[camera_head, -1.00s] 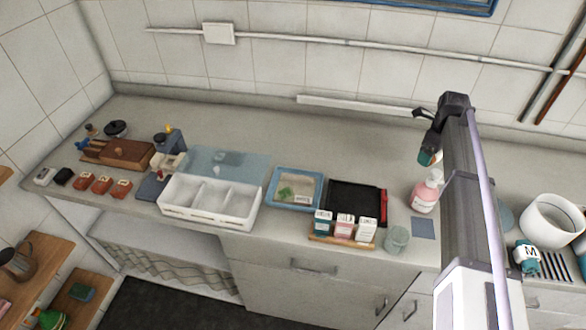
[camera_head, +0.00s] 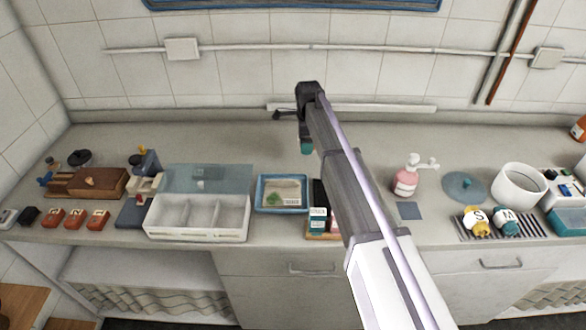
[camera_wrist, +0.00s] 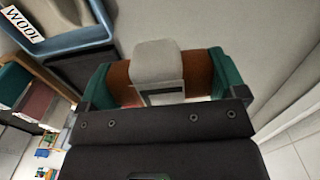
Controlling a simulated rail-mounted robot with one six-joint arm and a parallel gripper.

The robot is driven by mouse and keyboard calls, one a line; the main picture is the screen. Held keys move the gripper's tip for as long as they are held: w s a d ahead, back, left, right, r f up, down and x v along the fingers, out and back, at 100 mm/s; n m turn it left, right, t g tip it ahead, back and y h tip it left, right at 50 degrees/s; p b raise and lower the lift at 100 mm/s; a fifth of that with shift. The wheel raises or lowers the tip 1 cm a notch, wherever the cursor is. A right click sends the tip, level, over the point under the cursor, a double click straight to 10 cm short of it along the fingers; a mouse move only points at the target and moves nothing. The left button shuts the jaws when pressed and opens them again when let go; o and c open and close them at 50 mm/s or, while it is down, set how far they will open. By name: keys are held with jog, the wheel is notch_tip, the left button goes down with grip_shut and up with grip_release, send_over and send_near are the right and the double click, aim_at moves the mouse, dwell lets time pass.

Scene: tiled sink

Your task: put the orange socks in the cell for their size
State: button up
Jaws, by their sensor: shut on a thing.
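My gripper (camera_head: 306,146) hangs above the counter, behind and right of the blue tray. In the wrist view its jaws (camera_wrist: 163,82) are closed on a brown-orange roll (camera_wrist: 197,73), which looks like the orange socks. A pale grey band crosses its middle, and teal pieces sit at both sides. I cannot read any size on it. In the head view the roll is hidden behind the teal gripper tip. A white divided box (camera_head: 196,234) with three open cells stands at the left front of the counter. I see no cell labels.
The blue tray (camera_head: 283,208) holds a packet; small cartons (camera_head: 318,219) stand at its right, partly behind my arm. Yellow S socks (camera_head: 478,221) and teal M socks (camera_head: 506,222) lie on a rack. A translucent sheet (camera_head: 208,178) is behind the box.

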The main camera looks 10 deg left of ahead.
aim_at(305, 164)
notch_tip(305, 164, down, 9)
jog(key=b, duration=0.6)
jog(key=shift+r+b, duration=0.2)
jog(key=shift+b, duration=0.1)
jog(key=shift+a+r+p, duration=0.1)
jog(key=shift+r+p, duration=0.2)
jog(key=shift+f, duration=0.2)
jog(key=o, duration=0.6)
notch_tip(305, 164, up, 13)
jog(key=p, duration=1.2)
jog(key=shift+f, duration=0.3)
jog(key=shift+s, duration=0.15)
jog(key=s+d+n, duration=0.5)
jog(key=s+d, duration=0.2)
jog(key=s, duration=0.4)
jog(key=s+d+n, duration=0.6)
jog(key=s+d, duration=0.1)
jog(key=s, duration=0.4)
jog(key=s+d+n, duration=0.6)
jog(key=s, duration=0.5)
jog(key=shift+s+d, duration=0.35)
jog(key=shift+d, duration=0.05)
